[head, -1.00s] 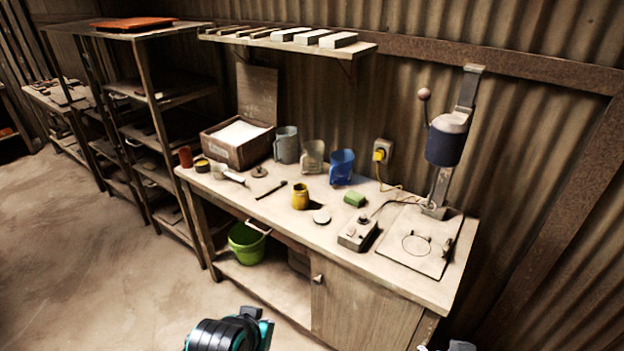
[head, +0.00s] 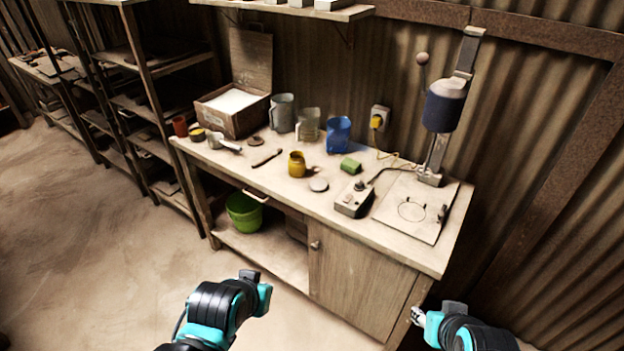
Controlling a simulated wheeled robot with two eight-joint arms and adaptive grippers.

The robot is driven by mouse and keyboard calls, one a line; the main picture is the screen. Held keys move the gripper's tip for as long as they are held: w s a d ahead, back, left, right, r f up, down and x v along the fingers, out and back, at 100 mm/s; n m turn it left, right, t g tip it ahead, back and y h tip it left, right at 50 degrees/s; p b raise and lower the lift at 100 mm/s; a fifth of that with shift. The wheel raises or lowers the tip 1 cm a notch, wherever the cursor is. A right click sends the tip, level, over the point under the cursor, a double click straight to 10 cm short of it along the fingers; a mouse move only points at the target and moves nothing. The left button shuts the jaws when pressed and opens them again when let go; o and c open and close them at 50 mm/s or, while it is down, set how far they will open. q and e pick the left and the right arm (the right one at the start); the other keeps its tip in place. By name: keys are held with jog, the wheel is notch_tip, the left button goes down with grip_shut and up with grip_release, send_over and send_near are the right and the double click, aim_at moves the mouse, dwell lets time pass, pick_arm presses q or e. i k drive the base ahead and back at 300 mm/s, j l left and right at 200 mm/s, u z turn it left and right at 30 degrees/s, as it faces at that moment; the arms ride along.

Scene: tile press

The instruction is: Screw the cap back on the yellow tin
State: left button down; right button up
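The yellow tin (head: 296,165) stands upright on the workbench (head: 277,187), near its middle, in the head view. A flat pale grey disc (head: 318,185), which may be its cap, lies on the bench just right of and in front of the tin. My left arm's end (head: 255,287) is at the bottom centre, in front of the bench and well short of the tin. My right arm's end (head: 418,315) is at the bottom right, near the bench's front corner. The fingers of both grippers are too unclear to tell whether they are open or shut.
A press (head: 443,110) is at the right end. A dark brush-like tool (head: 266,158) lies left of the tin. The bench front is fairly clear.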

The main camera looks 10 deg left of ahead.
aim_at(296, 162)
jog(key=i+j+z, duration=0.9)
jog(key=j, duration=0.25)
jog(key=i, duration=0.05)
